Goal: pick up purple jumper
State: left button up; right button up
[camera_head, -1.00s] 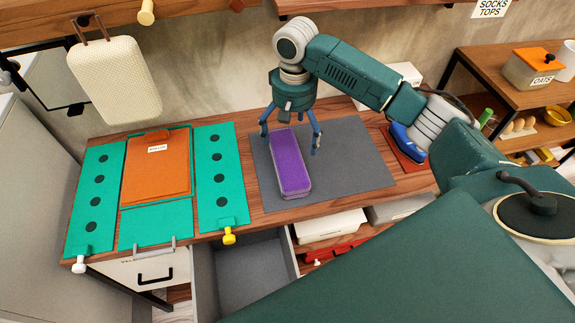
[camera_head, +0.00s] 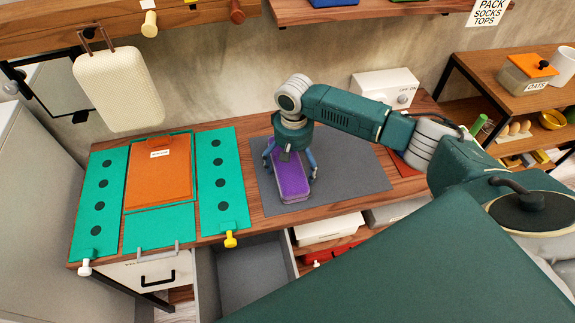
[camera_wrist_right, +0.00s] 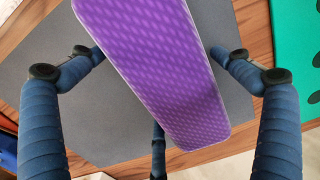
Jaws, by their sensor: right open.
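The purple jumper (camera_head: 290,180) is a folded, rounded block lying on the grey mat (camera_head: 345,165) on the wooden table. My right gripper (camera_head: 290,170) is directly above and around it, pointing down, with blue fingers open on both sides. In the right wrist view the purple jumper (camera_wrist_right: 165,70) fills the middle between the spread fingers of my right gripper (camera_wrist_right: 155,75). A gap shows between the fingertips and the jumper's sides. The gripper's body hides the jumper's far end in the head view. My left gripper is not in view.
Left of the mat lies a teal folding board (camera_head: 214,165) with an orange folded piece (camera_head: 158,175) on it. An open drawer (camera_head: 240,265) sits below the table's front edge. A white box (camera_head: 385,88) stands at the back. A cream suitcase (camera_head: 118,88) hangs at left.

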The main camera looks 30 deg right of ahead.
jog(key=c, duration=1.3)
jog(key=shift+r, duration=0.1)
